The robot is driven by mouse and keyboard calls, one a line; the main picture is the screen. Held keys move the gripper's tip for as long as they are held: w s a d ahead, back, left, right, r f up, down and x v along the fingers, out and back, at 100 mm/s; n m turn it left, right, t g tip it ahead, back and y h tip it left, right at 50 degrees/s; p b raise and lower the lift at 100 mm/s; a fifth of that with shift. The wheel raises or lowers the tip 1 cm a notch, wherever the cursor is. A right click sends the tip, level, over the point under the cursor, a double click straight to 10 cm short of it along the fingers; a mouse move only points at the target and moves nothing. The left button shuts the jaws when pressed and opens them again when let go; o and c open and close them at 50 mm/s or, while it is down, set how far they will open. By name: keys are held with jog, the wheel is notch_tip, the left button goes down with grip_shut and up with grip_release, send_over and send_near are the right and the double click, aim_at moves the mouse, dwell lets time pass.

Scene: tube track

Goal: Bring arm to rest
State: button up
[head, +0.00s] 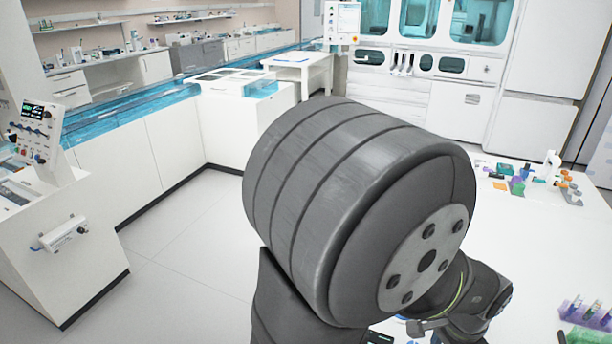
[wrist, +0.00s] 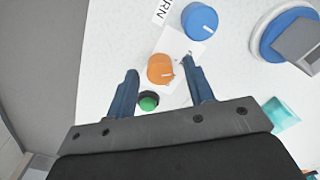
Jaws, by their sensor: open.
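My gripper (wrist: 160,82) shows in the wrist view with its two dark blue fingers apart. Nothing is held between them. Beyond the fingers is a white panel or surface (wrist: 110,35) with an orange knob (wrist: 160,68), a blue knob (wrist: 199,21) and a green button (wrist: 149,101). The orange knob appears between the fingertips in the picture; I cannot tell whether a finger touches anything. In the head view my own arm fills the middle, and the gripper's fingers are hidden.
A white table (head: 510,235) at right holds small lab items (head: 520,180) and a purple tube rack (head: 587,314). A control console (head: 42,140) stands at far left. White counters (head: 180,140) and a large cabinet (head: 430,70) line the back. The floor (head: 180,270) at left is clear.

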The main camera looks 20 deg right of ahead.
jog(key=shift+m, duration=0.6)
jog(key=shift+o, duration=0.2)
